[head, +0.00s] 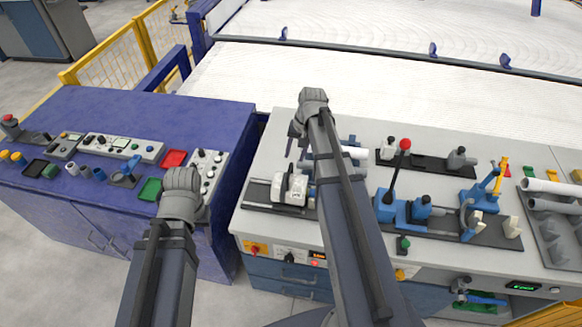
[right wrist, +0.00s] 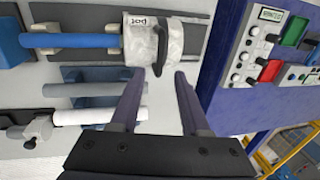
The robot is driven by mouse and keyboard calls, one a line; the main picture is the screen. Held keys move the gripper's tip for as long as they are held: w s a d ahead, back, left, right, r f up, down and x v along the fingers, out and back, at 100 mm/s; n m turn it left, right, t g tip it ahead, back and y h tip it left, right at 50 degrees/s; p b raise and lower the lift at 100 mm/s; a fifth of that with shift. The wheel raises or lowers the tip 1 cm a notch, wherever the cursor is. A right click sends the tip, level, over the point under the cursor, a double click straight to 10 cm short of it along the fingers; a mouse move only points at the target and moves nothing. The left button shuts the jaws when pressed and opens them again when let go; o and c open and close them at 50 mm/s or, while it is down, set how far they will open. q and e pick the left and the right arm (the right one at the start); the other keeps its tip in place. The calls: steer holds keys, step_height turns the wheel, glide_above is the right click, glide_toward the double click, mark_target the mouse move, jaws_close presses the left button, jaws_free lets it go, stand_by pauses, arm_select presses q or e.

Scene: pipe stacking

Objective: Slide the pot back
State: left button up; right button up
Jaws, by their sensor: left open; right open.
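The pot appears to be the pale grey-white block (head: 290,189) on a dark rail at the left of the grey bench. In the right wrist view the block (right wrist: 140,42) has a small label and a dark curved handle on one side, with a blue rod (right wrist: 75,41) meeting its other side. My right gripper (head: 297,147) is above and behind the block. Its two fingers (right wrist: 160,74) are apart and empty, with the handle just ahead of their tips. My left gripper (head: 181,182) is over the blue bench's right side; its fingers are mostly hidden.
Two pipes (right wrist: 95,89) lie beside the block. A red-knobbed lever (head: 404,145) and blue clamps (head: 400,208) stand to the right on the grey bench (head: 262,226). Control panels and red and green trays (head: 174,158) sit on the blue bench (head: 90,110).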

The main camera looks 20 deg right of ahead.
mark_target(289, 170)
steer(key=f+b, duration=0.4)
steer(key=a+f+b, duration=0.1)
steer(key=f+b, duration=0.1)
steer(key=f, duration=0.1)
steer(key=shift+w, duration=0.4)
steer(key=shift+a, duration=0.1)
jaws_close()
stand_by(1.0)
